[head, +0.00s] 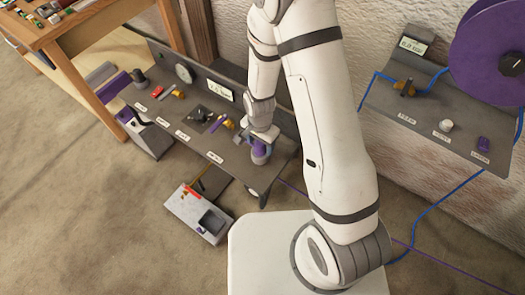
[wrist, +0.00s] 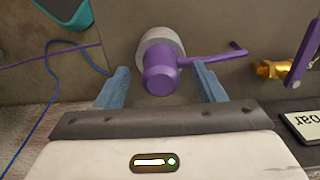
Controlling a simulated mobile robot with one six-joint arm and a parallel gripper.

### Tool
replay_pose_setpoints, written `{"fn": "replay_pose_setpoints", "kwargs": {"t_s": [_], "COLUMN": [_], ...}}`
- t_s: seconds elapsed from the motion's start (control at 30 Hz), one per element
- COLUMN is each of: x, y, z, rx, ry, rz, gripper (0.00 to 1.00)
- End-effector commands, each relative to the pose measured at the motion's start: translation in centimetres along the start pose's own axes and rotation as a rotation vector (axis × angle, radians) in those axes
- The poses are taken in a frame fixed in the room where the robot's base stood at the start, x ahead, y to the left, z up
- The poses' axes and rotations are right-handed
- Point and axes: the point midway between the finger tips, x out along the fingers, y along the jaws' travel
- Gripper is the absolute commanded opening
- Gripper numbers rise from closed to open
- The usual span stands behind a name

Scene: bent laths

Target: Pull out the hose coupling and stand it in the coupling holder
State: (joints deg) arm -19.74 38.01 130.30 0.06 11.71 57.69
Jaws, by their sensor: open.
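The purple hose coupling (wrist: 161,77) sits in a pale round socket (wrist: 160,42) in the wrist view, with a purple lever reaching right. In the head view the purple coupling (head: 260,155) is at the right end of the dark grey bench panel (head: 225,150). My gripper (wrist: 160,69) is open, its blue fingers on either side of the coupling with a gap at each side. In the head view my gripper (head: 262,136) is just above it and partly hides it. I cannot tell for sure which thing is the coupling holder.
A light grey box (head: 183,208) with a dark square part stands on the floor before the panel. A gauge (head: 184,73) and several small fittings are on the panel. A second panel (head: 430,120) with a purple reel (head: 485,50) is at right. Blue hose (wrist: 45,120) runs at left.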

Motion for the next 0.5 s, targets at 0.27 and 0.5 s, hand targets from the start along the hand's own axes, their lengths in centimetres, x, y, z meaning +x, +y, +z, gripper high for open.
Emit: {"fn": "replay_pose_setpoints", "kwargs": {"t_s": [0.27,0.5], "x": [1.93,1.82], "y": [-0.04,-0.04], "z": [0.0,0.02], "rx": [-0.001,-0.001], "ry": [0.0,0.0], "rz": [0.0,0.0], "gripper": [0.63,0.63]}}
